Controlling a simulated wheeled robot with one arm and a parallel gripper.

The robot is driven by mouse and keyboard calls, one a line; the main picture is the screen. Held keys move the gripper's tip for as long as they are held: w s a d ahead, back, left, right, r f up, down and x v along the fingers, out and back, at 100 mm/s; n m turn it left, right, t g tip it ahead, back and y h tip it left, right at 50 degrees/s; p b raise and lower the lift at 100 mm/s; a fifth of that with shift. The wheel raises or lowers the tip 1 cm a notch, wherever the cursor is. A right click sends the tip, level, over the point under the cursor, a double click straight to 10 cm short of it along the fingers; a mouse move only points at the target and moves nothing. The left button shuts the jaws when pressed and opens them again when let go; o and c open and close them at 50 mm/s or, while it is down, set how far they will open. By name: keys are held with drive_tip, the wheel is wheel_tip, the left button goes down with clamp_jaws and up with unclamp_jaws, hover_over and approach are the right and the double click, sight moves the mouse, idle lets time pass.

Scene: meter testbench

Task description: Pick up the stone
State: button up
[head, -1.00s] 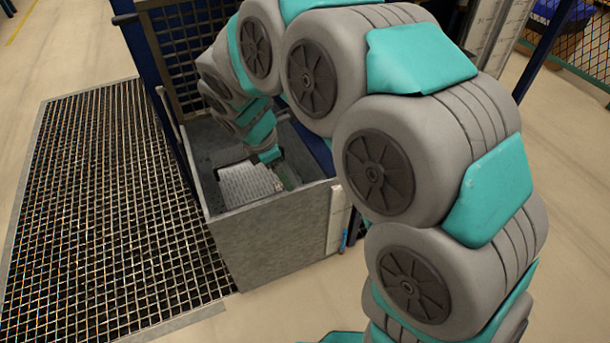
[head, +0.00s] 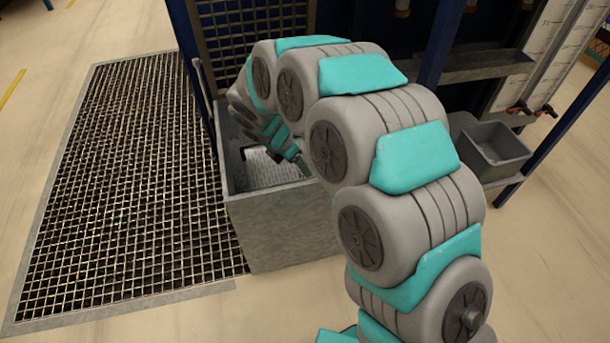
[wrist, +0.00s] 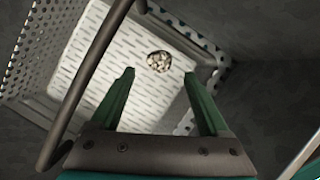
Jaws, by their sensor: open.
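The stone (wrist: 158,61) is a small, rounded, speckled pale-and-dark lump. In the wrist view it lies on the slotted white floor of a perforated basket (wrist: 105,62), near the basket's right side. My gripper (wrist: 158,73) is open, with its two green fingers pointing toward the stone and an empty gap between them. The stone appears just beyond the fingertips, about centred between them, and apart from them. In the head view my gripper (head: 302,164) reaches down into the grey bin, and the basket (head: 262,171) shows partly behind my arm. The stone cannot be made out there.
The grey bin (head: 285,228) has high walls around the basket. A dark bar (wrist: 88,75), perhaps a basket handle, crosses the left of the wrist view. A floor grate (head: 125,190) lies left of the bin, and a smaller grey tub (head: 495,150) sits at right.

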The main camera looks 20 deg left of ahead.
drive_tip(key=x, duration=0.6)
drive_tip(key=shift+b, duration=0.4)
drive_tip(key=shift+c, duration=0.2)
clamp_jaws()
